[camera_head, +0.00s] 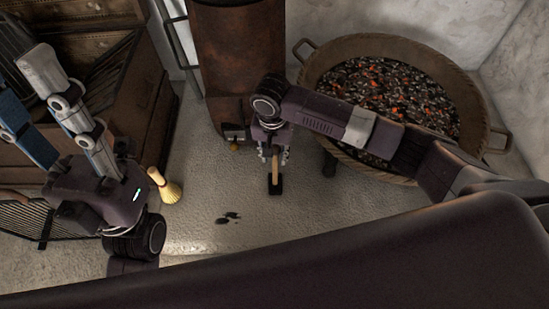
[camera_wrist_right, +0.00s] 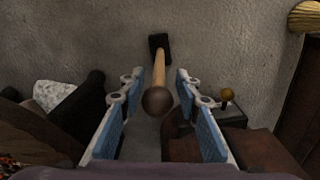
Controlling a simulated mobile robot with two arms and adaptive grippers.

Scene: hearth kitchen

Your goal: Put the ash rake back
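The ash rake (camera_head: 275,172), with a pale wooden handle and a black head, is below my right gripper (camera_head: 273,155) in the head view. In the right wrist view the rake (camera_wrist_right: 160,68) points its round brown handle end at the camera, and its black head is on the grey floor. The fingers of my right gripper (camera_wrist_right: 155,88) stand apart on either side of the handle, with gaps on both sides. My left gripper (camera_head: 22,88) is raised at the left of the head view, its fingers apart and nothing seen between them.
A rusty stove (camera_head: 238,60) with a yellow knob stands behind the rake. A large pan of glowing embers (camera_head: 474,95) is at the right, under my right arm. A straw brush (camera_head: 168,188) and a dark ash patch (camera_head: 228,218) are on the floor. A wooden chest (camera_head: 150,110) stands left.

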